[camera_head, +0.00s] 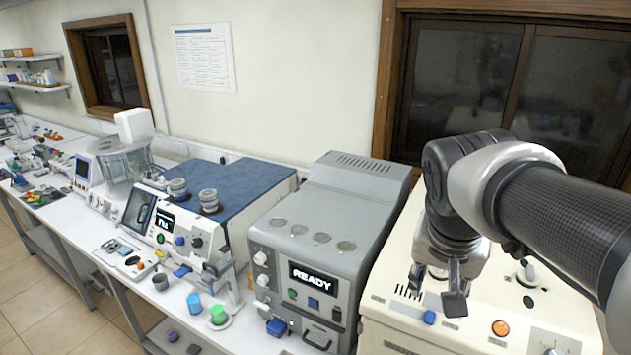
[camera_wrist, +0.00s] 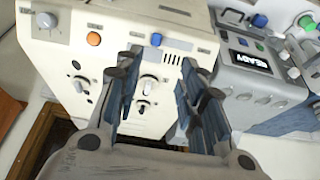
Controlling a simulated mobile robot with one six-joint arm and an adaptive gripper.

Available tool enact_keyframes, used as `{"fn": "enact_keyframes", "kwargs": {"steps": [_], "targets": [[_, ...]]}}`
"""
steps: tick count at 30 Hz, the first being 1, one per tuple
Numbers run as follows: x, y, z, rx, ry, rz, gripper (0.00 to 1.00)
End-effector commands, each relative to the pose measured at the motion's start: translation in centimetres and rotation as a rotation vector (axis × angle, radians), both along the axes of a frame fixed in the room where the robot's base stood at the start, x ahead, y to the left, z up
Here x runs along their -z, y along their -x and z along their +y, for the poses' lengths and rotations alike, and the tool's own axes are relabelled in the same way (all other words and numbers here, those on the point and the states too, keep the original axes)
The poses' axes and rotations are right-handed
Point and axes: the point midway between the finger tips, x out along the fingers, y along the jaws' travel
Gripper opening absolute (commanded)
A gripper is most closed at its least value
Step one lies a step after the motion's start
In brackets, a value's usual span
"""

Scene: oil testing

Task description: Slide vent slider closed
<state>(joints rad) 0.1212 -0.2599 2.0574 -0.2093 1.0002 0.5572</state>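The vent slider is most likely the small blue knob (camera_head: 430,317) on a pale metal strip on the top front of the cream machine (camera_head: 380,336). Dark vent slots (camera_head: 408,292) lie just behind the strip. The blue knob also shows in the wrist view (camera_wrist: 156,39), partway along its strip. My gripper (camera_head: 437,288) points down over the cream machine, near and behind the knob. In the wrist view my gripper (camera_wrist: 160,72) is open, with its fingers apart and nothing between them. The knob appears beyond the fingertips, and I see no contact.
An orange button (camera_head: 500,328) sits right of the knob. Black-and-white dials (camera_wrist: 148,83) stand on the cream top near my fingers. A grey machine showing READY (camera_head: 318,277) stands close on the left. A dark window (camera_head: 470,85) is behind.

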Motion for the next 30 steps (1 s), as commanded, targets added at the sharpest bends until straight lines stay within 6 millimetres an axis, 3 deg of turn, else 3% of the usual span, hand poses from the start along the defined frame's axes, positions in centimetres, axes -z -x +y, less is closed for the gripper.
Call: {"fn": "enact_keyframes", "kwargs": {"steps": [5,21,30], "targets": [[2.5,-0.6,-0.5,0.002,0.0,0.006,0.37],[13.1,-4.2,-3.0,0.0,-0.002,0.006,0.37],[15.8,-5.3,-3.6,-0.001,-0.001,0.002,0.37]]}}
